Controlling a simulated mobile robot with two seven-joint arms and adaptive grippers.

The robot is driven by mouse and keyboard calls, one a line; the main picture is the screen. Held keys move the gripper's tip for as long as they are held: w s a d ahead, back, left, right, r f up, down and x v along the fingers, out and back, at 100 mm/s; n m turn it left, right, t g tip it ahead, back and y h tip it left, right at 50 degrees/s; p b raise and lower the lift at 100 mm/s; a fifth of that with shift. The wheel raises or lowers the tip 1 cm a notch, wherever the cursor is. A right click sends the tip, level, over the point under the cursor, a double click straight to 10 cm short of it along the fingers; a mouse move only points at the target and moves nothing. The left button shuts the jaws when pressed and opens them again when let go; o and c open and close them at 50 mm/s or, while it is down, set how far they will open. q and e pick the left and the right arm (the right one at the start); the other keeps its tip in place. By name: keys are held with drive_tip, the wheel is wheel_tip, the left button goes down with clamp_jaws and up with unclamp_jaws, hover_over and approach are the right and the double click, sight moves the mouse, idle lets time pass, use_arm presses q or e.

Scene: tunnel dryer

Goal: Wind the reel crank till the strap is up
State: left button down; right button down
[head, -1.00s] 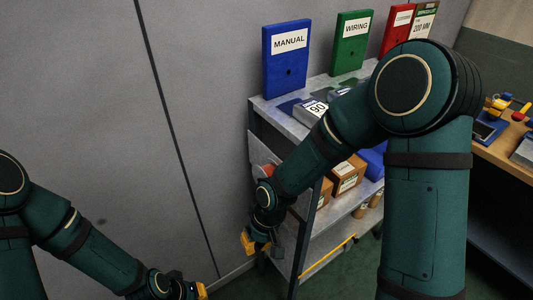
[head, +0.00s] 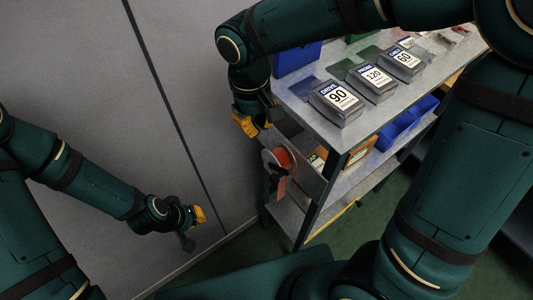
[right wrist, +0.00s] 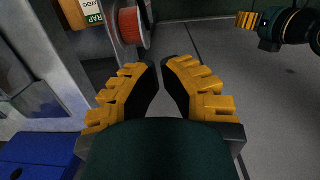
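The reel (head: 284,158) is an orange-red disc mounted at the near end of the shelf unit, with an orange-red strap hanging below it (head: 281,190). In the right wrist view the reel (right wrist: 131,25) shows at the top left, ahead of the fingers. I cannot make out the crank handle clearly. My right gripper (head: 252,122) is above and left of the reel, apart from it. In the right wrist view its fingers (right wrist: 161,65) have a narrow empty gap between them. My left gripper (head: 198,215) is low by the wall, away from the reel; its finger gap is not clear.
The shelf unit's top (head: 310,112) carries several grey boxes labelled 90, 120 and 60. Blue bins (head: 400,127) and a brown carton (head: 360,152) sit on the shelf below. The grey wall (head: 70,60) stands behind. Green floor is free at the front.

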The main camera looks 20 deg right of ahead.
approach(269, 164)
drive_tip(key=s+a, duration=0.2)
drive_tip(key=shift+s+d+f+b, duration=0.2)
drive_tip(key=shift+s+d+f, duration=0.15)
drive_tip(key=shift+s+f, duration=0.35)
drive_tip(key=shift+s+d+f+b, duration=0.15)
drive_tip(key=shift+s+d+f, duration=0.25)
drive_tip(key=shift+f, duration=0.45)
drive_tip(key=shift+a, duration=0.1)
